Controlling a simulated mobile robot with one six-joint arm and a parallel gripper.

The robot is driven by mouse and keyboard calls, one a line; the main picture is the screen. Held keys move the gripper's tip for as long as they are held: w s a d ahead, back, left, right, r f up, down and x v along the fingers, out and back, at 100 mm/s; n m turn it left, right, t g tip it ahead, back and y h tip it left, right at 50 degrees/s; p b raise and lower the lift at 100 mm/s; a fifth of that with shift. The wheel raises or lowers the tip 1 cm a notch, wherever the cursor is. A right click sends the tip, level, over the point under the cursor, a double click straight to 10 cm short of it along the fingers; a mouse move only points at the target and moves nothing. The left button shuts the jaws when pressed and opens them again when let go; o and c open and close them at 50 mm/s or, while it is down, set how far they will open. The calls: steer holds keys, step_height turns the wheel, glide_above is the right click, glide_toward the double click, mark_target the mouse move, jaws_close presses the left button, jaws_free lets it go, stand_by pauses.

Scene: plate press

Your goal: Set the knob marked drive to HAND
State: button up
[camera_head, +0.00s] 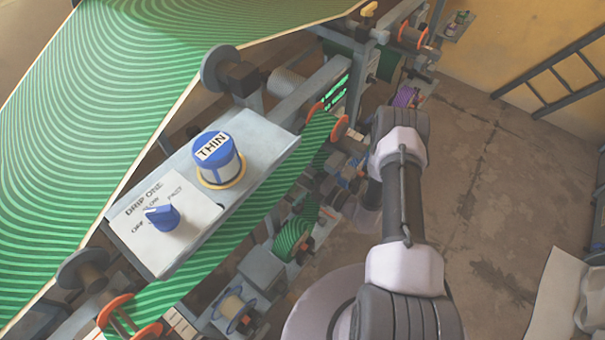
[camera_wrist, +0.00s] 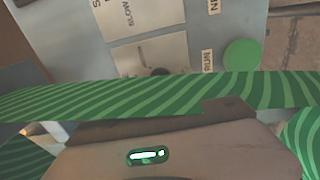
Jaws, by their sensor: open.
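No knob that I can read as marked drive shows in either view. In the wrist view a tilted grey panel (camera_wrist: 75,50) carries pale label plates, one with letters like "LOW" (camera_wrist: 133,18). A small dark round part (camera_wrist: 160,72), perhaps a knob, shows at a lower plate's edge, mostly hidden by a green striped band (camera_wrist: 90,97). In the head view a blue knob (camera_head: 163,217) sits on a plate marked "DRIP ONE" with OFF, SLOW and FAST. My gripper (camera_wrist: 165,145) shows its body with a lit indicator below the band; its fingertips are hidden. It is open.
A blue-lidded pot marked "THIN" (camera_head: 220,160) stands on the grey shelf (camera_head: 265,135). A green round button (camera_wrist: 243,55) is on the panel. Striped web (camera_head: 120,80) and rollers crowd the left and middle. Floor (camera_head: 480,200) is open at right.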

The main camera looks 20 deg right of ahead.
steer(key=p+v, duration=0.4)
steer(key=v, duration=1.3)
steer(key=shift+s+d, duration=0.1)
